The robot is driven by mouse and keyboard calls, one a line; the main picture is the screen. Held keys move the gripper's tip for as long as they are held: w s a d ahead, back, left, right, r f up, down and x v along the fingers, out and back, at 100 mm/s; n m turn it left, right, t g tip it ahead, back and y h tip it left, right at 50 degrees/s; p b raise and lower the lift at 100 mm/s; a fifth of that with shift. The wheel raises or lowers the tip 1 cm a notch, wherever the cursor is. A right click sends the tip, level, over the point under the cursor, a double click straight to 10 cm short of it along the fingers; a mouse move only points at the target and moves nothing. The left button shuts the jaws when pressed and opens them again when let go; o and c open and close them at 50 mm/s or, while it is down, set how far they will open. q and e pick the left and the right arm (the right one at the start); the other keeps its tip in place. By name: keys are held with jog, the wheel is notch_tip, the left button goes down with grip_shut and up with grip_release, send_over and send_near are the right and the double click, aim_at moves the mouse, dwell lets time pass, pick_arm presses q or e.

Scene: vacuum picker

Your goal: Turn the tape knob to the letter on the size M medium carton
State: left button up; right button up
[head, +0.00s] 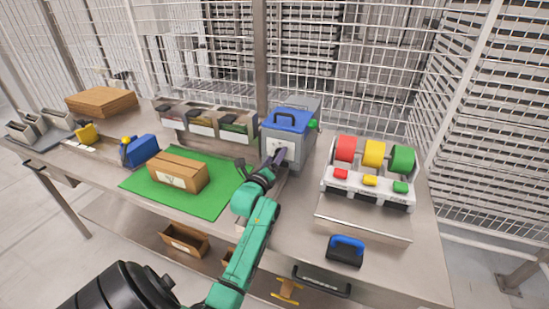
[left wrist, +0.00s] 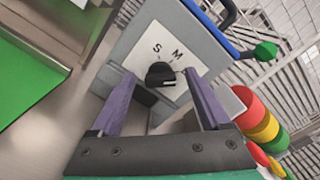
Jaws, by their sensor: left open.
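The tape machine (head: 287,138) is a grey box with a blue top and handle. Its front has a white plate with a black knob (left wrist: 160,74) and the letters S and M above it. A pale mark shows at the knob's lower right; I cannot tell for sure which letter it points to. My left gripper (head: 277,158) is open in front of the plate, with its purple fingers (left wrist: 159,80) on either side of the knob. I cannot tell whether they touch it. A brown carton (head: 180,169) lies on the green mat (head: 215,204); its label is too small to read.
Tape rolls in red, yellow and green (head: 374,154) stand on a dispenser at the right. A blue-handled tool (head: 346,250) lies near the front edge. A blue device (head: 141,150) and flat boxes (head: 101,101) are at the left. Wire mesh stands behind the table.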

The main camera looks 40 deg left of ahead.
pick_arm(q)
grip_shut()
jog(key=shift+n, duration=0.3)
jog(key=n, duration=0.4)
jog(key=shift+f+p, duration=0.15)
jog(key=shift+p, duration=0.2)
jog(key=shift+f+n, duration=0.1)
jog(key=shift+n, duration=2)
grip_release()
